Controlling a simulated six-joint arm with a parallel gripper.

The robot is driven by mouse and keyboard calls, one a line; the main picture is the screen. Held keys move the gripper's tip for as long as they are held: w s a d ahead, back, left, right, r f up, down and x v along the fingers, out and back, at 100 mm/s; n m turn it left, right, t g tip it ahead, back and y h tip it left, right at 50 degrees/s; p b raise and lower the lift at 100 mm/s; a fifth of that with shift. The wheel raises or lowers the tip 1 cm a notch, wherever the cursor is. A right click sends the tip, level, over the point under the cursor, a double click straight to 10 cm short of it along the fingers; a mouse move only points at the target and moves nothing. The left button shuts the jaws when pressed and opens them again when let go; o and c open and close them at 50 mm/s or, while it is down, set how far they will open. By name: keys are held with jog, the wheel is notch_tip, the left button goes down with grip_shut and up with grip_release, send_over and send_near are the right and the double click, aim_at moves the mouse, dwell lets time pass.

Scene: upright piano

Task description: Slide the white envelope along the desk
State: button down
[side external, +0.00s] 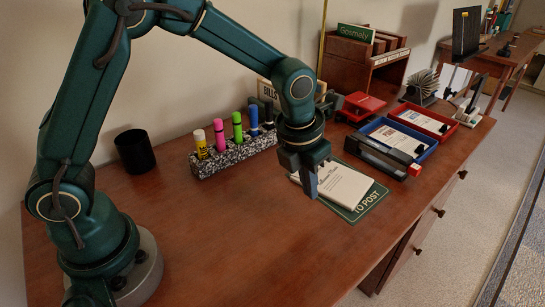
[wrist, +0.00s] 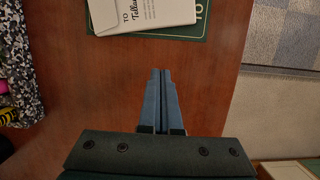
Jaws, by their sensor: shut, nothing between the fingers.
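The white envelope (side external: 345,187) lies on the green "TO POST" mat (side external: 362,208) on the wooden desk. In the side view my gripper covers part of its left side. In the wrist view the envelope (wrist: 150,14) shows at the top edge, cut off, with dark writing, and the mat (wrist: 190,31) shows beside it. My gripper (side external: 311,194) points down, its fingers together and empty. In the wrist view the fingertips (wrist: 161,70) show over bare desk, apart from the envelope in the picture. Their height above the desk is hard to tell.
A speckled holder (side external: 232,155) with several highlighters stands left of my gripper, and a black cup (side external: 134,151) farther left. A stapler-like black item (side external: 382,158) and blue tray (side external: 400,137) lie right of the mat. The desk's front middle (side external: 240,230) is clear.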

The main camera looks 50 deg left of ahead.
jog(key=w+d+r+n+h, duration=0.2)
jog(key=w+d+r+n, duration=0.1)
jog(key=n, duration=1.4)
jog(key=w+d+r+n+h, duration=0.2)
jog(key=d+r+n, duration=0.15)
jog(key=n, duration=1.25)
jog(key=w+f+n+h, duration=0.1)
jog(key=w+f+n, duration=0.1)
jog(key=n, duration=0.7)
jog(key=w+a+f+n+t+h, duration=0.1)
jog(key=w+f+n, duration=0.1)
jog(key=w+n, duration=0.3)
jog(key=w+a+f+n+h, duration=0.1)
jog(key=w+f+n, duration=0.1)
jog(key=n, duration=1.1)
jog(key=shift+w+f+t+h, duration=0.4)
jog(key=shift+w, duration=0.3)
jog(key=shift+a+f, duration=0.2)
jog(key=shift+a, duration=0.05)
send_over(282, 174)
jog(key=a, duration=0.1)
jog(key=shift+s+a+r, duration=0.1)
jog(key=shift+s, duration=0.15)
notch_tip(282, 174, down, 5)
jog(key=shift+f, duration=0.15)
jog(key=shift+w+d, duration=0.3)
jog(key=shift+d, duration=0.25)
